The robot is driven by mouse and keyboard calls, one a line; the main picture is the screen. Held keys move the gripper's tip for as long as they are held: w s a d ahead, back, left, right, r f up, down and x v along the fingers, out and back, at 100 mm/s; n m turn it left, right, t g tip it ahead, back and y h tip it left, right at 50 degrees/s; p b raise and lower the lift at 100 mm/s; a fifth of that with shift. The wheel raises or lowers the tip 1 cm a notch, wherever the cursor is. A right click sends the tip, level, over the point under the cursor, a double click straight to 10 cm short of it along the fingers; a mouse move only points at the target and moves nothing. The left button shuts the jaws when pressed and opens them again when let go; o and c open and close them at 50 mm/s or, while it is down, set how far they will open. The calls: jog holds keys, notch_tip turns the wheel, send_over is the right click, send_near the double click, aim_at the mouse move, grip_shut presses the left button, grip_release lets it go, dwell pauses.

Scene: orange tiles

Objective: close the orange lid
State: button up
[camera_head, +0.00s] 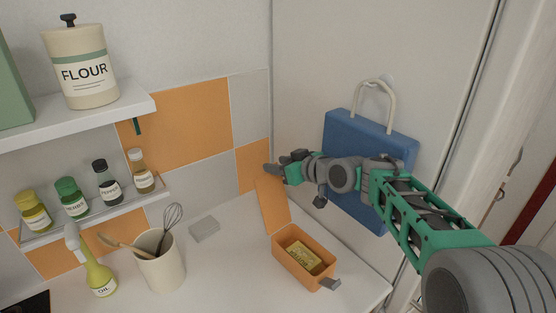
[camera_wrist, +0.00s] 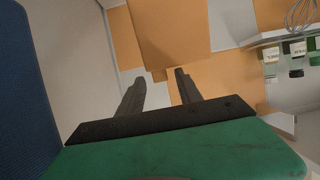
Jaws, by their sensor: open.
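The orange lid (camera_head: 271,204) stands open, raised from the back edge of an orange box (camera_head: 290,268) on the white counter. Inside the box is a yellow block of butter (camera_head: 304,258). My gripper (camera_head: 271,168) is at the top edge of the lid; whether it touches is unclear. In the wrist view my gripper (camera_wrist: 160,75) has its two fingers apart with nothing held between them. Orange surfaces fill the space beyond the fingers there, and I cannot surely tell lid from wall tiles.
A blue bag (camera_head: 345,135) hangs on the wall behind my arm. A cream utensil pot (camera_head: 160,262), an oil bottle (camera_head: 98,275) and a grey block (camera_head: 204,230) stand left of the box. Shelves hold spice jars (camera_head: 108,184) and a flour canister (camera_head: 82,68).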

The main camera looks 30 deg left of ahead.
jog(key=shift+a, duration=0.15)
grip_shut()
dwell(0.4)
dwell(1.0)
